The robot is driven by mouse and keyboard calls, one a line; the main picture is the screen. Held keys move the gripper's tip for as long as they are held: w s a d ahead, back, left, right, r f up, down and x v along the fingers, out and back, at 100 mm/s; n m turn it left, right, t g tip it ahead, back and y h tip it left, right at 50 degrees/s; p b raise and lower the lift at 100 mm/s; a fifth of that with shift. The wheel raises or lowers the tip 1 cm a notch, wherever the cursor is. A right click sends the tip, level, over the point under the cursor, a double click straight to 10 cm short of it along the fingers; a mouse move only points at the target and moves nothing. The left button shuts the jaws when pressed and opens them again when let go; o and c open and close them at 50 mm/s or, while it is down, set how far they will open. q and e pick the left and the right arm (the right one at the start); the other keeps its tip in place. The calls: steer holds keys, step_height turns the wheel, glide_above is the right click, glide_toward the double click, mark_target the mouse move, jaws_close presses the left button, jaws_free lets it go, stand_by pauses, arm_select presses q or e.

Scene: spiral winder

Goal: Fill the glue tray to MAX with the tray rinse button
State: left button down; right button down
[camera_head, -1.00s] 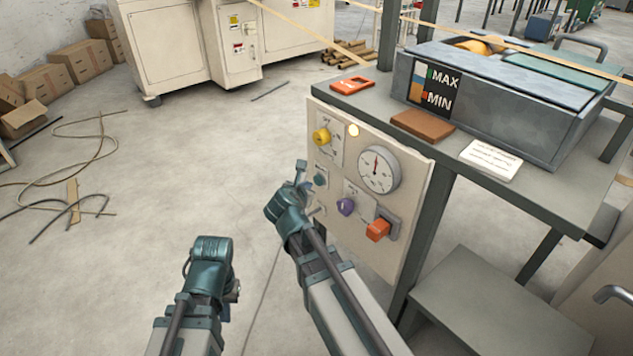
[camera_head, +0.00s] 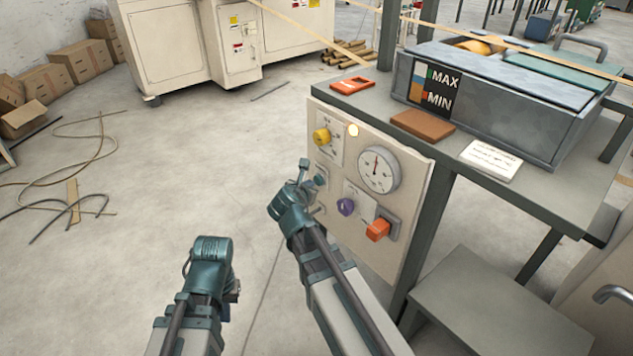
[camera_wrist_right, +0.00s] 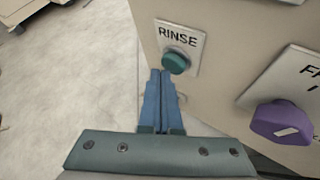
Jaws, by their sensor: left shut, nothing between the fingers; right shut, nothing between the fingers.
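The teal rinse button (camera_head: 320,180) is on the cream control panel (camera_head: 375,240). In the right wrist view the button (camera_wrist_right: 177,62) sits on a white plate marked RINSE. My right gripper (camera_head: 303,166) is shut and empty. Its blue fingertips (camera_wrist_right: 161,74) are just below and left of the button in the wrist view; I cannot tell whether they touch it. The glue tray (camera_head: 520,105) is a grey trough on the bench, with a MAX and MIN gauge plate (camera_head: 434,89). Its level is too small to read.
A purple knob (camera_head: 346,207), an orange switch (camera_head: 378,229), a yellow knob (camera_head: 321,136) and a dial (camera_head: 378,170) are close by on the panel. A brown block (camera_head: 423,124) and a white note (camera_head: 491,159) lie on the bench.

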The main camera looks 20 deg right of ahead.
steer(key=shift+w+d, duration=0.15)
steer(key=shift+d, duration=0.25)
stand_by(2.6)
steer(key=shift+a, duration=0.15)
stand_by(2.6)
steer(key=shift+s+a, duration=0.3)
steer(key=shift+a, duration=0.35)
steer(key=shift+s+a, duration=0.3)
steer(key=shift+a, duration=0.5)
steer(key=shift+s+a, duration=0.25)
steer(key=shift+a, duration=0.55)
steer(key=shift+s+a, duration=0.3)
steer(key=shift+a, duration=0.5)
